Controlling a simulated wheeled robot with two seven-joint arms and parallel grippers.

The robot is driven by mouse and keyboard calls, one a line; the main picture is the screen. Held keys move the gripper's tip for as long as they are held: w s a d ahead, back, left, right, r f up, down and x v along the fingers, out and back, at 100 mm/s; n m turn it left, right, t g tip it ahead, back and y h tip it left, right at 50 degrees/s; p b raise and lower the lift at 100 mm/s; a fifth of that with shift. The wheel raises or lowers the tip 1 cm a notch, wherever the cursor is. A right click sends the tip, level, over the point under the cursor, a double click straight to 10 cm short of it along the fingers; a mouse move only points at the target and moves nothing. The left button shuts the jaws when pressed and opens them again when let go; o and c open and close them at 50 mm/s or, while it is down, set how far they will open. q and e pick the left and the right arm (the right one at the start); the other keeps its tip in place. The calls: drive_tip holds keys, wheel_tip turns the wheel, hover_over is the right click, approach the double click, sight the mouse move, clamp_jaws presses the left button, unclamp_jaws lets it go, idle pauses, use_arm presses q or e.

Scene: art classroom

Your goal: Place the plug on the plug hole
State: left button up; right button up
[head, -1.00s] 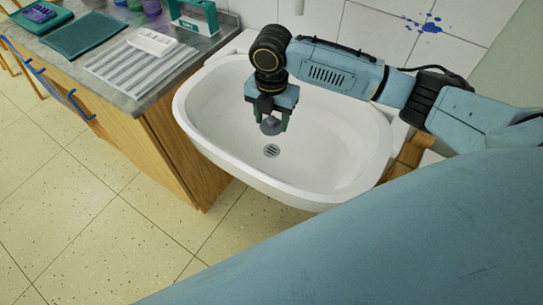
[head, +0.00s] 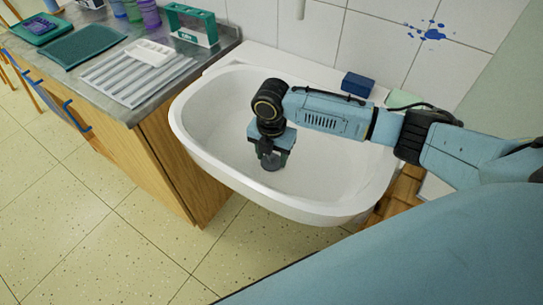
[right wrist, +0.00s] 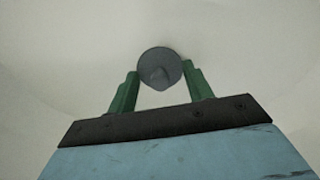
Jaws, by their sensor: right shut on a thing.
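My right gripper (head: 271,160) reaches down into the white sink (head: 190,145), low over its floor. It is shut on the plug (head: 272,165), a small dark grey disc partly hidden by the fingers in the head view. The plug hole is hidden behind the plug and gripper in both views. I cannot tell whether the plug touches the sink floor. My left gripper is not in view.
The sink rim surrounds the gripper. A blue block (head: 357,84) and a pale green block (head: 402,98) lie behind the sink. A wooden cabinet with a grey counter (head: 120,103) stands at the left, holding trays and cups.

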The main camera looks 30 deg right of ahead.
drive_tip(key=shift+f, duration=0.1)
drive_tip(key=o, duration=1)
drive_tip(key=shift+r, duration=0.2)
use_arm(q)
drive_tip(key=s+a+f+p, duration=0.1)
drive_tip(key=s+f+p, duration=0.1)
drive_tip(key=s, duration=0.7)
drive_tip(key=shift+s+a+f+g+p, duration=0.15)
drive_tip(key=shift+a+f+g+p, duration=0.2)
drive_tip(key=shift+p, duration=0.4)
use_arm(e)
wheel_tip(320, 180, up, 12)
drive_tip(key=shift+f, duration=0.1)
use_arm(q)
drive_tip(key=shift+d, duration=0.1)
